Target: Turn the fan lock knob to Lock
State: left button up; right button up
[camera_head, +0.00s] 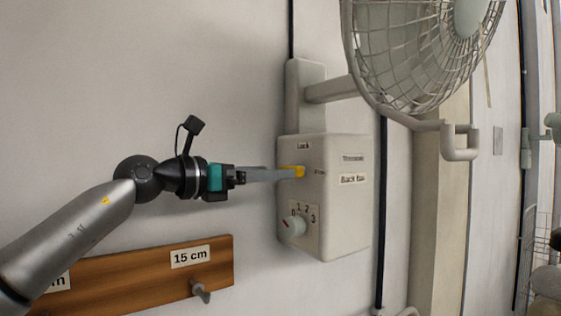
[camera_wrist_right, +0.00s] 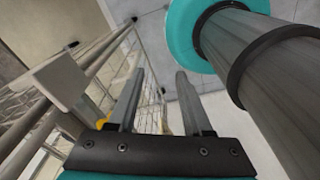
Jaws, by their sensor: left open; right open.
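The fan control box (camera_head: 345,215) is mounted on the wall. Its front has a "Lock" label (camera_head: 303,146) near the top and a small label to the right of the fingertips that seems to read "Free". My left gripper (camera_head: 292,173) is open, its fingers reaching level from the left to the box front just below "Lock". My right gripper (camera_wrist_right: 158,100) is open and empty in the right wrist view, away from the box.
A numbered speed dial (camera_head: 294,225) sits lower on the box. The caged fan (camera_head: 415,55) sticks out above right. A wooden peg board (camera_head: 150,277) labelled "15 cm" is on the wall below my left arm. Metal railings fill the left of the right wrist view.

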aim_at(300, 171)
pick_arm(q)
jog(key=shift+p+x, duration=0.45)
jog(key=shift+x, duration=1.25)
jog(key=c, duration=1.3)
